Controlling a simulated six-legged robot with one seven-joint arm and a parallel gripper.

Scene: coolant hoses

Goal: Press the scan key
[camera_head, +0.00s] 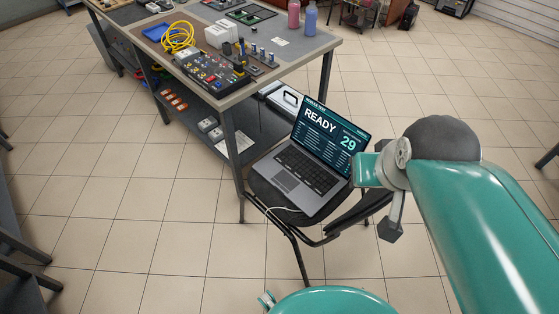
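An open laptop (308,168) rests on the dark seat of a chair (330,226) beside the workbench. Its teal screen (326,128) reads "READY" and "29". The black keyboard (303,172) faces up and is uncovered, but key labels are too small to read, so I cannot tell which is the scan key. My teal arm comes in from the right. What seems to be my gripper (392,226), a dark grey end part, hangs to the right of the laptop, apart from the keyboard in the picture. Its fingers cannot be made out clearly.
The workbench (318,46) holds a panel of coloured switches (212,70), a coiled yellow hose (178,38), a blue tray (157,32) and bottles (309,16). Its lower shelf bears boxes. A pale cable (282,209) runs by the laptop. Tiled floor lies open at left.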

